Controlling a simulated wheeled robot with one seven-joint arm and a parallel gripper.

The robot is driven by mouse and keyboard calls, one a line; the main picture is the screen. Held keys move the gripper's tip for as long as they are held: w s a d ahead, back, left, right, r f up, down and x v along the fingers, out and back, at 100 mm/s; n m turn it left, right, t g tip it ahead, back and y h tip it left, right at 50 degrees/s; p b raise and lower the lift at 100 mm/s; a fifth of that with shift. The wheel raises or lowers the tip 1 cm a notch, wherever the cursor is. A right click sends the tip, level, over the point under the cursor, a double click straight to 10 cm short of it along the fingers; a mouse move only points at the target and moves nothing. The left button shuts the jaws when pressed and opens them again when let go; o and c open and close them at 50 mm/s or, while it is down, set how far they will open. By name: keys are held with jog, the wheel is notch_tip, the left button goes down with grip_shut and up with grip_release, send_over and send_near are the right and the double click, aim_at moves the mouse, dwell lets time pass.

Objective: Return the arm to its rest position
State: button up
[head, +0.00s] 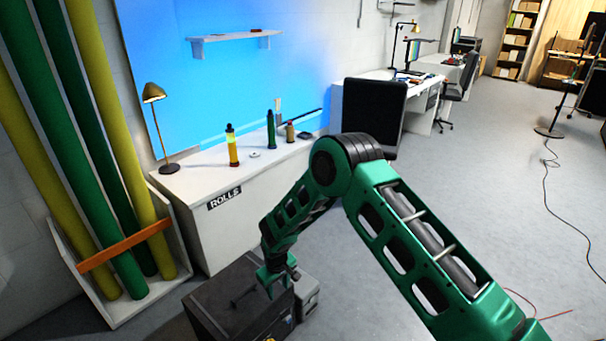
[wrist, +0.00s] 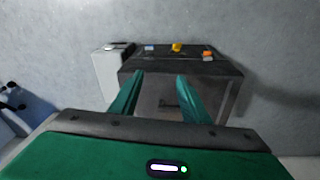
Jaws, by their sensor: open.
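My green arm reaches forward from the lower right in the head view, bent at a high elbow with its forearm angled down. My gripper (head: 277,280) hangs over the black case (head: 225,306) on the floor. In the wrist view my gripper (wrist: 159,85) shows two green fingers spread apart with nothing between them. The black case (wrist: 222,92) lies beyond and below the fingertips. Whether the fingers touch the case cannot be told.
A light grey box (head: 307,296) stands beside the case. A white counter (head: 228,215) with a lamp (head: 156,125) and bottles stands behind. Coloured rolls (head: 95,150) lean in a rack at left. The floor at right is open, with a cable (head: 547,190).

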jog(key=w+d+r+m+h, duration=0.1)
jog(key=w+d+r+m, duration=0.25)
jog(key=d+r, duration=1.45)
jog(key=s+d+r+m, duration=0.1)
jog(key=s+d+r, duration=0.2)
jog(key=d+r, duration=0.45)
jog(key=s+d+r+m, duration=0.25)
jog(key=d+r, duration=0.35)
jog(key=d, duration=0.3)
jog(key=s+d+r+m+g, duration=0.1)
jog(key=s+d+r+m, duration=0.1)
jog(key=s+d+r, duration=0.45)
jog(key=s+d+r+m, duration=0.2)
jog(key=s+d+r, duration=0.2)
jog(key=s+d, duration=0.5)
jog(key=s+r+m+y, duration=0.1)
jog(key=s+m, duration=0.2)
jog(key=s, duration=1.7)
jog(key=shift+s+a+r+m, duration=0.15)
jog(key=shift+s+r+m, duration=0.1)
jog(key=shift+s+m, duration=0.05)
